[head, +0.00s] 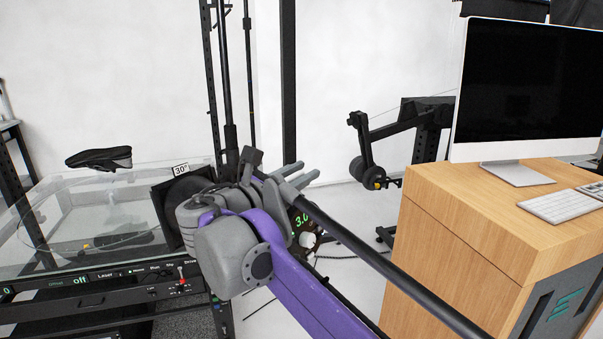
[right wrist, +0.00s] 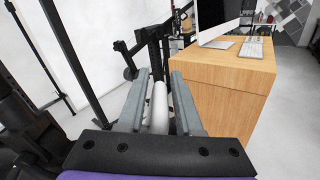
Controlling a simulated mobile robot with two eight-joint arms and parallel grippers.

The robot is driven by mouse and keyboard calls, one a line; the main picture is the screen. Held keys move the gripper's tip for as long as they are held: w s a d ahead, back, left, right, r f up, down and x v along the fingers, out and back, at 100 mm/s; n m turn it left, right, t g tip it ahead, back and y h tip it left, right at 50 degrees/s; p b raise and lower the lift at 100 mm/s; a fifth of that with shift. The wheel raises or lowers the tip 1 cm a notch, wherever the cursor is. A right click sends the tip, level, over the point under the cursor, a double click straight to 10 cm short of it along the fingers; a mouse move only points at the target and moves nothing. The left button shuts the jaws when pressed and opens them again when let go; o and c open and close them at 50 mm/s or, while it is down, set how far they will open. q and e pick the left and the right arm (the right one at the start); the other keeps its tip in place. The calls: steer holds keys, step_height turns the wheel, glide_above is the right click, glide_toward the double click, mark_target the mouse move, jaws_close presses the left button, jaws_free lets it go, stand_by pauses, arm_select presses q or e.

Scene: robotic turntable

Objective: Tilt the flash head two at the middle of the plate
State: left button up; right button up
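A black square-fronted flash head (head: 170,212) with a "30°" label (head: 181,169) stands at the right side of the glass plate (head: 60,195) in the head view. My purple right arm covers much of what is behind it. A green "3.0" readout (head: 301,219) shows just past the arm; I cannot tell whether it belongs to this head. My right gripper (head: 308,174) is to the right of the flash head, its fingers apart and pointing right. In the right wrist view the gripper (right wrist: 160,82) has a pale rounded shape between its fingers, not clearly gripped. My left gripper is out of view.
A dark shoe (head: 100,158) is above the plate. A long dark rod (head: 385,258) slants across at lower right. A wooden desk (head: 480,215) with a monitor (head: 530,85) stands at right. A black jointed stand (head: 395,135) is behind. White floor lies between.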

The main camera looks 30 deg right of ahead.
steer(key=shift+o, duration=0.6)
steer(key=v, duration=1.1)
steer(key=shift+f, duration=0.1)
